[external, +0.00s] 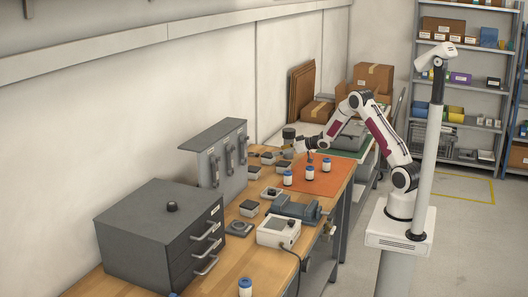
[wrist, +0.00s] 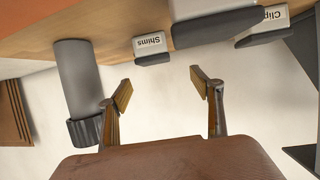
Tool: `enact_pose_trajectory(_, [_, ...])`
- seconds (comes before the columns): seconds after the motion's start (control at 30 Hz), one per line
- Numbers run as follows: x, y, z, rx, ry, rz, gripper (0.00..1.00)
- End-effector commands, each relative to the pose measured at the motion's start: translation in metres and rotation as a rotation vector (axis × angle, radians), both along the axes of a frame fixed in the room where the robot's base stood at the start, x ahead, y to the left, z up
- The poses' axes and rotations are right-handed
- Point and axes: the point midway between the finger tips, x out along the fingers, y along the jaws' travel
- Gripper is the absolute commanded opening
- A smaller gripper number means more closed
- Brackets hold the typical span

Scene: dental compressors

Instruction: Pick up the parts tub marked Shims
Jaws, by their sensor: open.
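The Shims tub (wrist: 151,50) is a small tub with a white label reading "Shims", upside down in the wrist view, at the upper middle. My gripper (wrist: 161,80) is open and empty, its two fingers spread below the tub in the picture and apart from it. In the external view my gripper (external: 302,144) is over the far part of the bench, near several small grey tubs (external: 268,157). Their labels are too small to read there, so I cannot tell which is Shims.
In the wrist view, a grey cylinder with a dark ribbed end (wrist: 80,85) stands left of the tub, and a tub marked "Clip" (wrist: 265,28) is to the right. A vise (external: 297,208) is nearer.

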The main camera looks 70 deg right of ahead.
Motion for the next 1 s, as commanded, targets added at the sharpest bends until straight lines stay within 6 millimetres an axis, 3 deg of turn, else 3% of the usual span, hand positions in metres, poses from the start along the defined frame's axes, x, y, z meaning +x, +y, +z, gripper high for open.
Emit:
enact_pose_trajectory(0.13, [0.002,-0.003,-0.01,0.011,-0.012,0.01,0.65])
enact_pose_trajectory(0.6, [0.003,-0.004,-0.012,0.012,-0.015,0.012,0.65])
enact_pose_trajectory(1.0, [0.024,-0.006,-0.022,0.012,-0.014,0.012,0.65])
